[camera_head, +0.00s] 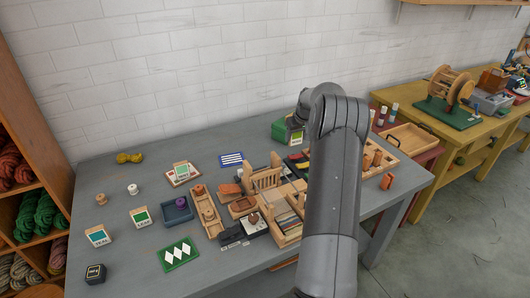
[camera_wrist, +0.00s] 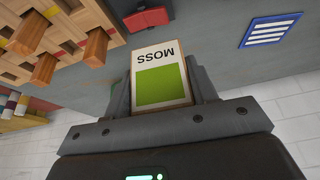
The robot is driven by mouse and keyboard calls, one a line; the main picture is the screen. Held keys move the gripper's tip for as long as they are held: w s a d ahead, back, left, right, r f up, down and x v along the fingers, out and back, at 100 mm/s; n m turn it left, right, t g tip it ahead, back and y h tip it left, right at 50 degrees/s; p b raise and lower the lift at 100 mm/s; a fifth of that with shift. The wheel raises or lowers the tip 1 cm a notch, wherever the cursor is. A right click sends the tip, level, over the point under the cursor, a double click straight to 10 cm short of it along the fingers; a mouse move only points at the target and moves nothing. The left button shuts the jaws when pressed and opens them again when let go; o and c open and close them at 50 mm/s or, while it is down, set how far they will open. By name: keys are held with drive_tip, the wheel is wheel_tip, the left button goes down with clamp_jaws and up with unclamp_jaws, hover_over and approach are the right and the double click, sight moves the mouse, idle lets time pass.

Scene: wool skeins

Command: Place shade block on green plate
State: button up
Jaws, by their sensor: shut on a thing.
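My gripper (camera_wrist: 160,92) is shut on a shade block (camera_wrist: 160,84), a pale wooden block with a white face, a green square and the word MOSS. In the head view my arm hides most of the gripper, at the back of the grey table. The held block's white and green face (camera_head: 296,137) shows just below it. A green object (camera_head: 280,129), perhaps the green plate, lies right beside and behind the block there. I cannot tell whether the block touches it.
Other shade blocks stand at left: one on a small tray (camera_head: 181,170), others (camera_head: 98,236) and (camera_head: 141,216) on the table. The white wall is close behind.

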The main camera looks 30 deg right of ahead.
drive_tip(key=shift+s+d+r, duration=0.15)
drive_tip(key=shift+s+r, duration=0.05)
drive_tip(key=shift+r, duration=0.05)
wheel_tip(320, 180, up, 6)
drive_tip(key=shift+f, duration=0.1)
drive_tip(key=s+a+n+g+y, duration=0.1)
drive_tip(key=s+a+n, duration=0.25)
drive_tip(key=a, duration=0.55)
drive_tip(key=s+a+n+g+y, duration=0.1)
drive_tip(key=s+a+n+y, duration=0.1)
drive_tip(key=a+n, duration=0.5)
drive_tip(key=s+a+n+y, duration=0.1)
drive_tip(key=s+a+n, duration=0.15)
drive_tip(key=a, duration=0.85)
drive_tip(key=s+a+n+g, duration=0.4)
drive_tip(key=s+a+n, duration=0.6)
drive_tip(key=s+a, duration=0.65)
approach(172, 258)
drive_tip(key=shift+s+a+f+y, duration=0.2)
drive_tip(key=shift+a+y, duration=0.1)
drive_tip(key=shift+a, duration=0.3)
drive_tip(key=shift+f, duration=2)
